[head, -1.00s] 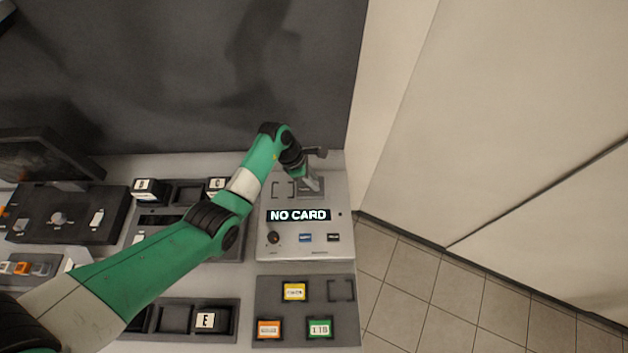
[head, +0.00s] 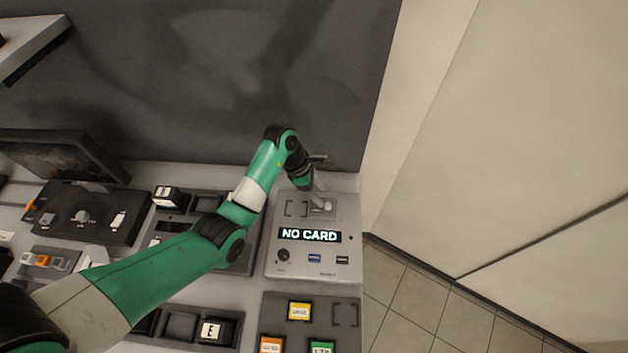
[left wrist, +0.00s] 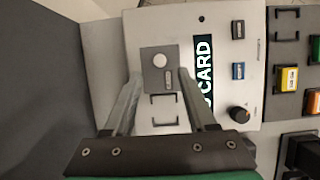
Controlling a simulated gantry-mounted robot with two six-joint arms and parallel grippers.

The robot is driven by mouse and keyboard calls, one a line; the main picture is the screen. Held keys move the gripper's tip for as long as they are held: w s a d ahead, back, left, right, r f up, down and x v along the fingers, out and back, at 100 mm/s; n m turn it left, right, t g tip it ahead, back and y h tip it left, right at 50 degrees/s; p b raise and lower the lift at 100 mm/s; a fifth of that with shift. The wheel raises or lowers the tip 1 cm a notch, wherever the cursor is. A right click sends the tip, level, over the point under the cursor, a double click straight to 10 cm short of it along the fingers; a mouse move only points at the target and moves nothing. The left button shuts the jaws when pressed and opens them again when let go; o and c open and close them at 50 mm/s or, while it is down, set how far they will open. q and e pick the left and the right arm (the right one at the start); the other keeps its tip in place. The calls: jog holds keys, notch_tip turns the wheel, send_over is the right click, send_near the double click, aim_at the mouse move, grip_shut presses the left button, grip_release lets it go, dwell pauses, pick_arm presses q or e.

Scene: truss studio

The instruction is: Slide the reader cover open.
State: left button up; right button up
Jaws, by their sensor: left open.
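The card reader (head: 272,262) is a pale box with a lit "NO CARD" display (head: 310,236). Its cover (left wrist: 155,83) is a grey plate with a round pale knob (left wrist: 160,60) and a small label; the knob also shows in the head view (head: 327,206). Bracket marks (left wrist: 163,111) lie beside the cover. My left gripper (head: 319,199) is above the cover at the reader's back. In the left wrist view its open fingers (left wrist: 160,76) lie on either side of the cover plate in the picture; contact cannot be told. My right gripper is out of view.
A dark panel with card tiles, among them a yellow one (head: 299,311), lies in front of the reader. Dark card trays (head: 180,327) and a black control box (head: 82,217) are to the left. A dark wall rises behind; tiled floor lies right.

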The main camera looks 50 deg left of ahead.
pick_arm(q)
jog(key=v, duration=0.5)
jog(key=shift+s+r+p, duration=0.1)
jog(key=shift+p, duration=0.25)
